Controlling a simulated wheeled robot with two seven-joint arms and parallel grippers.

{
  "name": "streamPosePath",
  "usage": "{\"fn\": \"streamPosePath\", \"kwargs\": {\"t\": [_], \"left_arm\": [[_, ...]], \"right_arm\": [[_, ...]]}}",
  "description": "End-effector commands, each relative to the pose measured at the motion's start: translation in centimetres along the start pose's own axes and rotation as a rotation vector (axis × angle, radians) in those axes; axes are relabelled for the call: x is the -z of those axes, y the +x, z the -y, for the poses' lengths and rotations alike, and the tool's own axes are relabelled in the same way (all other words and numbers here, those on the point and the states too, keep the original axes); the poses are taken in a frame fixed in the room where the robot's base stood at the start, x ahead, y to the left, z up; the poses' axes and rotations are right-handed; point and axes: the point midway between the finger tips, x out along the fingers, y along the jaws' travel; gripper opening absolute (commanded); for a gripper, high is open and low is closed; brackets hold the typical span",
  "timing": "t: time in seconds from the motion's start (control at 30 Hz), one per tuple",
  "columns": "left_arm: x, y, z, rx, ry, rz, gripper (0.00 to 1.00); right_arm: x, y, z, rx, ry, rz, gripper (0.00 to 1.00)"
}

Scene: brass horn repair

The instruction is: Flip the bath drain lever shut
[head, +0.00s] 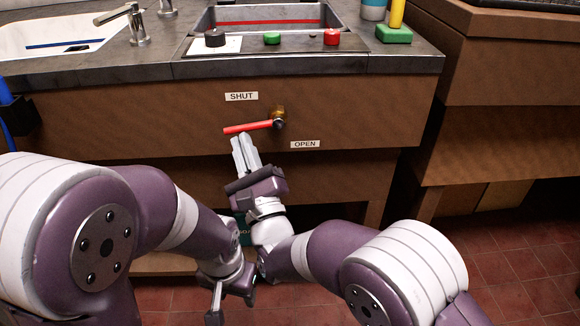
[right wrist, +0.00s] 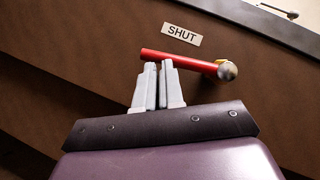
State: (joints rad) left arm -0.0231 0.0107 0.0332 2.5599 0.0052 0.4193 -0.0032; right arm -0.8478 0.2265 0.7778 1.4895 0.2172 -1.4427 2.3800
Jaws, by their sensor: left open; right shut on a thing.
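The red drain lever (head: 247,127) sticks out to the left from a brass valve (head: 279,116) on the brown cabinet front. It lies nearly level, just below the SHUT label (head: 241,97). The OPEN label (head: 305,144) is below and right of the valve. My right gripper (head: 240,140) is shut on the lever near its free left end, coming from below. In the right wrist view, the lever (right wrist: 185,60) crosses at the fingertips (right wrist: 159,65). My left gripper (head: 226,296) hangs low in front of the cabinet, open, away from the lever.
Above is a dark counter (head: 130,68) with a white basin (head: 40,38) and a metal tub (head: 268,18). A black knob (head: 215,38), green button (head: 271,38) and red button (head: 331,37) sit at its front. A green sponge (head: 394,34) is at right.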

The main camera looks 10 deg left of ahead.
Motion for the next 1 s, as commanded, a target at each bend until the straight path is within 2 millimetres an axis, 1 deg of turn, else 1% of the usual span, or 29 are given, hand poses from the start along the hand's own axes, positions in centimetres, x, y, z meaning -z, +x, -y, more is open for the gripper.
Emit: {"fn": "streamPosePath", "kwargs": {"t": [0.03, 0.13, 0.5, 1.0], "left_arm": [[-0.1, 1.0, 0.0, 0.0, 0.0, 0.0, 0.51], [-0.2, 1.3, 0.0, 0.0, 0.0, 0.001, 0.51], [-0.2, 1.6, 0.0, 0.0, 0.0, 0.0, 0.51], [-0.2, 1.6, 0.0, 0.0, 0.0, 0.0, 0.51]], "right_arm": [[0.4, -0.2, -0.3, 0.009, 0.022, -0.004, 0.0], [-0.1, 0.1, -0.1, 0.025, 0.048, -0.004, 0.0], [-0.9, 0.6, 0.0, 0.026, 0.054, -0.003, 0.0], [-1.3, 0.8, 0.1, 0.027, 0.054, 0.004, 0.0]]}}
